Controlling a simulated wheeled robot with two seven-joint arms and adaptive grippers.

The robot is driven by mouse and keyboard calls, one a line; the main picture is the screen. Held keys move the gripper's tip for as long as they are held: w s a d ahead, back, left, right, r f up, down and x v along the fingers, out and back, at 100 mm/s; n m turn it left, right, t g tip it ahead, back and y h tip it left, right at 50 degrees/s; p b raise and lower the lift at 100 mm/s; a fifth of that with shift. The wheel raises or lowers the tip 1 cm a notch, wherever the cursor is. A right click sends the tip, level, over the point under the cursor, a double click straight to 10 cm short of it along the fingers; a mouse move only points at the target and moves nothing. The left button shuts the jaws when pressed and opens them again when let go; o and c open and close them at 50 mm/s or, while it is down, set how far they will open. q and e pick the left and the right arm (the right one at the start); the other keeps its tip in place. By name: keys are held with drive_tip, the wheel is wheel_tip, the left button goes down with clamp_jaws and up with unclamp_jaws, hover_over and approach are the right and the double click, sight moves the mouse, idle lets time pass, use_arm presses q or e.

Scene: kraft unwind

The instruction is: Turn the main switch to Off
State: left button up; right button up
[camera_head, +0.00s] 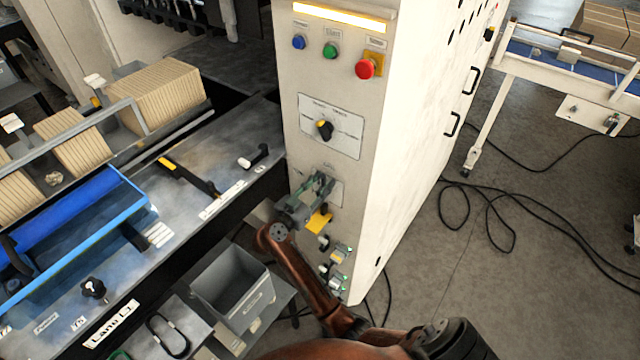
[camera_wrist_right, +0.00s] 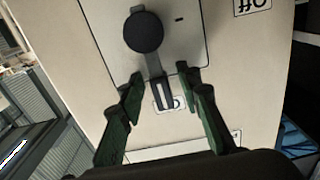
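The main switch shows in the right wrist view as a dark round knob (camera_wrist_right: 144,32) with a grey lever (camera_wrist_right: 162,92) on a pale plate (camera_wrist_right: 190,40). An "Off" label (camera_wrist_right: 252,4), upside down here, is at the upper right. My right gripper (camera_wrist_right: 160,76) is open, with its green fingers on either side of the lever; I cannot tell whether they touch it. In the head view my right gripper (camera_head: 320,184) is at the lower plate (camera_head: 336,194) of the white cabinet (camera_head: 395,120) and hides most of the switch. My left gripper is not in view.
Above are a selector knob (camera_head: 324,130), a red button (camera_head: 365,68), a green button (camera_head: 330,51) and a blue button (camera_head: 299,42). A yellow tag (camera_head: 319,221) and small connectors (camera_head: 338,254) are below. A grey bin (camera_head: 232,287) stands left. Cables (camera_head: 500,212) lie on the floor right.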

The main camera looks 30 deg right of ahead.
clamp_jaws()
idle(0.5)
